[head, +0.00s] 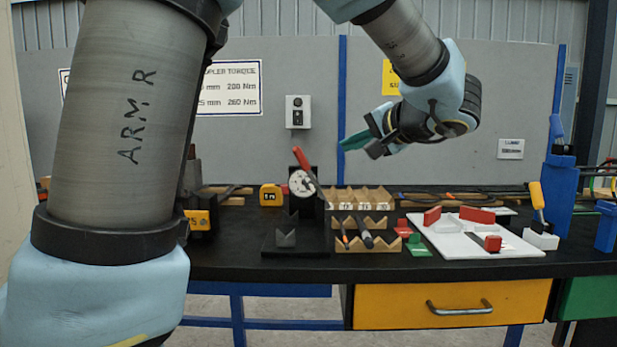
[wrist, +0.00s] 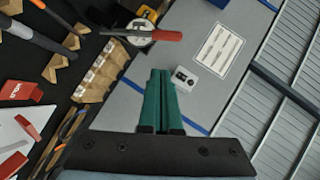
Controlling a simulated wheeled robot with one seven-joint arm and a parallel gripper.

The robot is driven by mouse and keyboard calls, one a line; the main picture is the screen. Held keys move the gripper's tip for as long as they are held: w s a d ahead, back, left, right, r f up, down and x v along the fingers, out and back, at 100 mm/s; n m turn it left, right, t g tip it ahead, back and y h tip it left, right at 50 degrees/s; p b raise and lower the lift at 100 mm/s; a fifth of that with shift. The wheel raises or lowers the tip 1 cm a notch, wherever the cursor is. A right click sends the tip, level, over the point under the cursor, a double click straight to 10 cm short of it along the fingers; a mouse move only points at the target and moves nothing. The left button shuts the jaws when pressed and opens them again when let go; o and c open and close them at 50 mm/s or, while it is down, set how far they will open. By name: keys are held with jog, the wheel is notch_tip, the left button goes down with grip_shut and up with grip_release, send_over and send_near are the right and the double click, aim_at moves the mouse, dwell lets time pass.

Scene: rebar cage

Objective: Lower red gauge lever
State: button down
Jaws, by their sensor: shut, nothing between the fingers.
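The red gauge lever (head: 304,162) is on a round white dial gauge (head: 301,184) on a black stand at the back of the bench. The lever slants up to the left from the gauge, with its free end raised. In the wrist view the lever (wrist: 168,35) lies across the top, just beyond the fingertips, with the gauge dial (wrist: 139,30) at its left end. My gripper (head: 345,143) has green fingers, is shut and empty, and hangs in the air up and right of the lever, apart from it. The green fingers (wrist: 158,75) lie side by side in the wrist view.
Wooden notched racks (head: 358,200) with tools stand right of the gauge. A white tray (head: 470,243) with red blocks lies further right. A yellow tape measure (head: 271,195) is left of the gauge. A grey wall panel with a switch box (head: 298,112) stands behind.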

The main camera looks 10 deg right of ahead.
jog(key=a+p+x, duration=0.1)
jog(key=p+x, duration=0.1)
jog(key=x, duration=1)
jog(key=shift+a+t+p, duration=0.2)
jog(key=shift+t+p, duration=0.1)
jog(key=shift+p, duration=0.1)
jog(key=shift+a, duration=0.1)
